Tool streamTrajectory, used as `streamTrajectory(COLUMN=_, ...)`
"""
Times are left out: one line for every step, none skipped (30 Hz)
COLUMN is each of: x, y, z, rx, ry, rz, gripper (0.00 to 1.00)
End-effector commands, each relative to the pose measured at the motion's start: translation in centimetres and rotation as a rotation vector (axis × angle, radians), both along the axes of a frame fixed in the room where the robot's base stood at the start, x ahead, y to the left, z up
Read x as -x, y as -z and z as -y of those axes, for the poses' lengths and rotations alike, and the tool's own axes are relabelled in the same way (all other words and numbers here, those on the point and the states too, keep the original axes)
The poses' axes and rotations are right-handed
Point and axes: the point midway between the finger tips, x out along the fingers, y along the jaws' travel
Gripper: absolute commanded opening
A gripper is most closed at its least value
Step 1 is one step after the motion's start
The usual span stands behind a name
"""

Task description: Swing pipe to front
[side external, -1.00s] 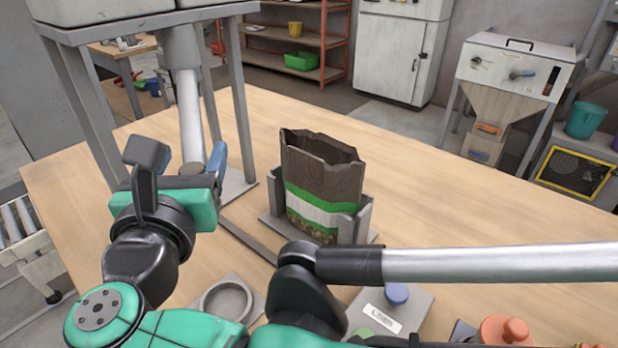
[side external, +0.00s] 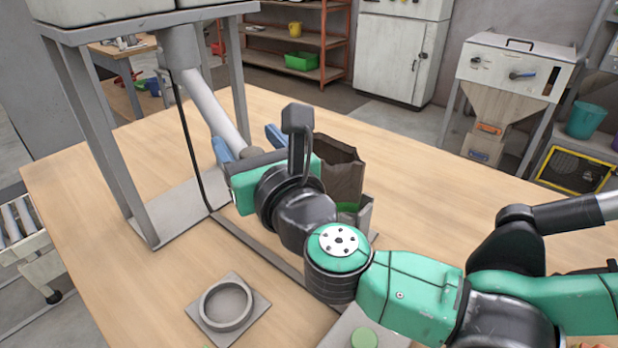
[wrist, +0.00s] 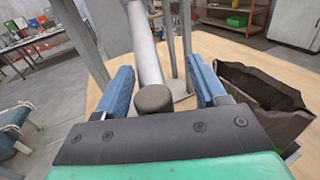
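The grey pipe (side external: 215,108) hangs from the hopper's outlet and slants down to the right, its dark end knob (wrist: 154,98) near my gripper's palm. My gripper (side external: 244,136) is open, with one blue finger on each side of the pipe. In the wrist view, the pipe (wrist: 146,50) runs between the fingers with gaps showing on both sides. The brown bag (side external: 340,172), open at the top, stands right of the pipe's end, apart from it, and is partly hidden by my arm. It also shows in the wrist view (wrist: 265,100).
The hopper's grey stand (side external: 85,120) is at the left, with a dark cable or rod hanging beside the pipe. A plate with a round ring (side external: 228,306) lies at the front. The wooden table (side external: 130,270) is clear at the front left and back right.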

Motion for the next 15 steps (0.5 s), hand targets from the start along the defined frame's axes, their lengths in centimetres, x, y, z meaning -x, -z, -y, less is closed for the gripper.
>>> streamTrajectory(x=-0.5, y=0.0, z=0.8, rx=0.000, ry=-0.029, rz=0.000, gripper=0.64)
streamTrajectory(x=-0.8, y=0.0, z=1.1, rx=0.000, ry=-0.051, rz=0.000, gripper=0.64)
streamTrajectory(x=-1.0, y=0.0, z=1.5, rx=0.000, ry=-0.082, rz=0.000, gripper=0.64)
streamTrajectory(x=-1.3, y=0.0, z=1.8, rx=0.000, ry=-0.104, rz=0.000, gripper=0.64)
streamTrajectory(x=-1.5, y=0.0, z=2.0, rx=0.000, ry=-0.127, rz=0.000, gripper=0.64)
streamTrajectory(x=-1.9, y=0.0, z=2.3, rx=0.000, ry=-0.156, rz=0.000, gripper=0.64)
streamTrajectory(x=-2.1, y=0.0, z=2.6, rx=0.000, ry=-0.177, rz=0.000, gripper=0.64)
streamTrajectory(x=-2.3, y=0.0, z=2.9, rx=0.000, ry=-0.199, rz=0.000, gripper=0.64)
streamTrajectory(x=-2.7, y=0.0, z=3.2, rx=0.000, ry=-0.228, rz=0.000, gripper=0.64)
streamTrajectory(x=-3.0, y=0.0, z=3.4, rx=0.000, ry=-0.250, rz=0.000, gripper=0.64)
streamTrajectory(x=-3.3, y=0.0, z=3.6, rx=0.000, ry=-0.272, rz=0.000, gripper=0.64)
streamTrajectory(x=-3.6, y=0.0, z=4.0, rx=0.000, ry=-0.301, rz=0.000, gripper=0.64)
streamTrajectory(x=-3.9, y=0.0, z=4.1, rx=0.000, ry=-0.323, rz=0.000, gripper=0.64)
streamTrajectory(x=-4.2, y=0.0, z=4.3, rx=0.000, ry=-0.344, rz=0.000, gripper=0.64)
streamTrajectory(x=-4.6, y=0.0, z=4.6, rx=0.000, ry=-0.373, rz=0.000, gripper=0.64)
